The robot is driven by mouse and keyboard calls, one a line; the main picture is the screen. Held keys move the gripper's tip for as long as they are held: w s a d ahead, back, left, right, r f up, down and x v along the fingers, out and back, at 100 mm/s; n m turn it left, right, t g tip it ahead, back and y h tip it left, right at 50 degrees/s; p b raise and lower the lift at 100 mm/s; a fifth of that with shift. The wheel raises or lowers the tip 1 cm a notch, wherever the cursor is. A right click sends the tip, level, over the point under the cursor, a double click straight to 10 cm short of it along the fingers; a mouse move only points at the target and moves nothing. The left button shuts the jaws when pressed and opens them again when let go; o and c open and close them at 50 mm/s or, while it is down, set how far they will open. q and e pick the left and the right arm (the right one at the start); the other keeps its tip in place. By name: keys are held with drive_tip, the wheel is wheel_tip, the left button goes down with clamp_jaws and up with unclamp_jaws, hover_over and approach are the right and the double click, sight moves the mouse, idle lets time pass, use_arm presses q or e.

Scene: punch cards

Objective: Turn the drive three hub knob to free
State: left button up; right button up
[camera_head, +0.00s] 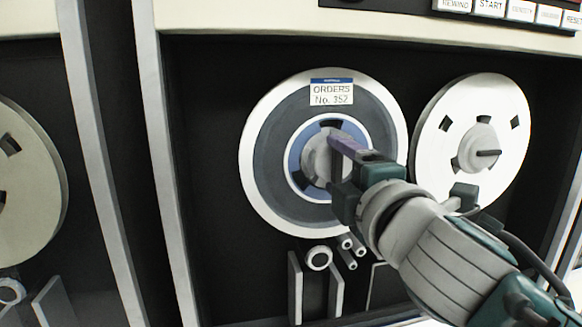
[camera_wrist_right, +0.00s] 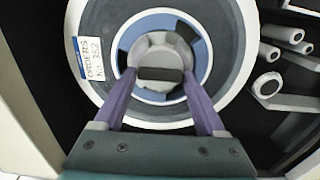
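The tape reel labelled "ORDERS No. 352" (camera_head: 268,172) is mounted on the left side of the drive; it also fills much of the right wrist view (camera_wrist_right: 232,60). At its centre is a grey round hub knob (camera_head: 316,160) inside a blue ring. In the right wrist view the knob (camera_wrist_right: 158,52) shows a dark bar across its face. My right gripper (camera_head: 342,155) is at the hub, its purple fingers apart on either side of the knob (camera_wrist_right: 158,84). I cannot tell whether the fingertips touch it. My left gripper is not in view.
A white reel (camera_head: 437,130) with a dark bar on its hub stands to the right. Rollers (camera_head: 319,257) and upright plates sit below the labelled reel. Buttons (camera_head: 489,8) line the top right. A pale frame post (camera_head: 165,160) separates another drive at left.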

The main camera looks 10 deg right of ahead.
drive_tip(key=o, duration=0.4)
drive_tip(key=shift+c, duration=0.2)
drive_tip(key=shift+s, duration=0.1)
drive_tip(key=s+b, duration=0.2)
drive_tip(key=s, duration=0.7)
drive_tip(key=shift+s+d, duration=0.2)
drive_tip(key=shift+s, duration=0.15)
